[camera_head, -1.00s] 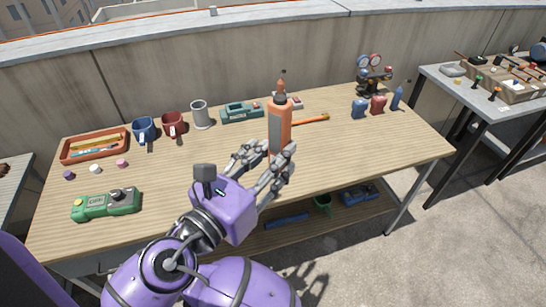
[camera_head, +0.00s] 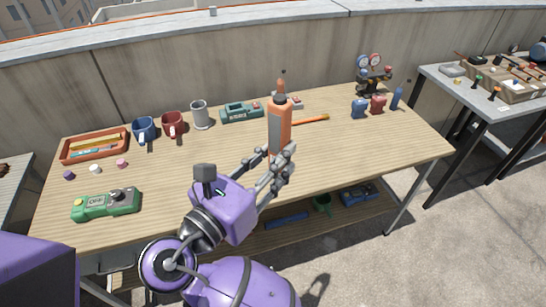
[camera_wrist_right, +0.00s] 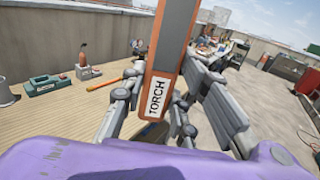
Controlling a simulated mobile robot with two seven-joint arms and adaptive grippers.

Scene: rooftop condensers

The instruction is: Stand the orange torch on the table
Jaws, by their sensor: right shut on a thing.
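The orange torch (camera_head: 279,124) has a grey panel and stands upright in the head view, over the front middle of the wooden table (camera_head: 210,165). In the right wrist view the torch (camera_wrist_right: 170,55) shows a white TORCH label near its lower end. My right gripper (camera_head: 274,160) is shut on the torch's lower part, with fingers on both sides. The fingers hide the torch's base in the head view, so I cannot tell whether it touches the tabletop. My left gripper is not in view.
Behind the torch are an orange-handled hammer (camera_head: 310,119) and a green-grey device (camera_head: 241,112). Mugs (camera_head: 172,124) and an orange tray (camera_head: 95,146) stand at the left, a green device (camera_head: 106,204) at the front left. Gauges (camera_head: 373,75) stand at the back right. The front right tabletop is clear.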

